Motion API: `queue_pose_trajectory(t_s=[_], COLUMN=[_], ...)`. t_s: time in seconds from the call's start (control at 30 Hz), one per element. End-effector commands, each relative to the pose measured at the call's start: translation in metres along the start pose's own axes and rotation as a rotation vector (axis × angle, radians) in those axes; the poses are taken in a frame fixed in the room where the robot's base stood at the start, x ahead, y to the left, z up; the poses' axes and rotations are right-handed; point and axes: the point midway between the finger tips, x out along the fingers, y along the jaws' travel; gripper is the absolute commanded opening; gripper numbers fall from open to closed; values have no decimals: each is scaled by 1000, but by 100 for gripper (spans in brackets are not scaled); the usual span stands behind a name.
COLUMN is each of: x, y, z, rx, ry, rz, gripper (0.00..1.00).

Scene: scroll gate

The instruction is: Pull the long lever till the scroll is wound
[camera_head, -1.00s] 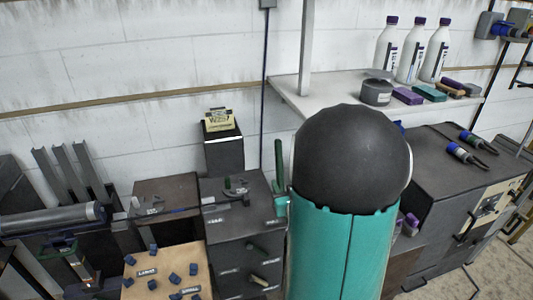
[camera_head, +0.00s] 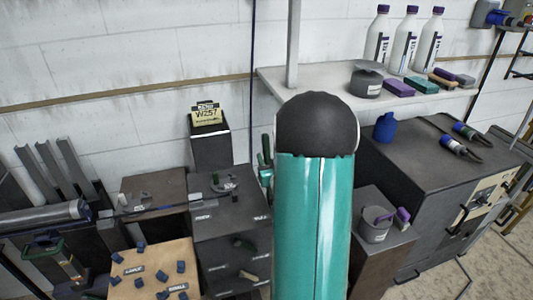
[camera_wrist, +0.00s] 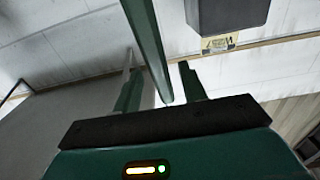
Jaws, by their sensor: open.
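In the wrist view my gripper (camera_wrist: 158,72) is open, with its two green fingers apart. A long green bar, which looks like the lever (camera_wrist: 150,45), runs down from the top edge and ends between the fingers; I cannot tell whether it touches either one. In the head view, narrow green strips show just left of my teal arm, and I cannot tell lever from finger there. A yellow card marked W257 (camera_head: 206,114), perhaps the scroll's display, stands on a dark box; a similar yellow card (camera_wrist: 218,43) shows in the wrist view.
A dark cabinet (camera_head: 232,222) with knobs stands below the card. A board (camera_head: 150,262) with several blue pegs is at lower left. A shelf (camera_head: 315,83) with three bottles and a bench (camera_head: 418,153) with tools lie to the right. My arm hides the middle.

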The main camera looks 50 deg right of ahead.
Motion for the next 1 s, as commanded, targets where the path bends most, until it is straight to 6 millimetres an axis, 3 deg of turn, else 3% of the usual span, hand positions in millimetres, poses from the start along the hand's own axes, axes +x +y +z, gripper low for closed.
queue_pose_trajectory(t_s=[0.2,0.53,0.77,1.0], x=[29,34,34,34], y=[1,2,1,1], z=[1,0,0,0], rx=[0,0,0,0], ry=[-1,0,-1,0], rz=[-1,-1,-1,-1], gripper=[42,42,0,0])
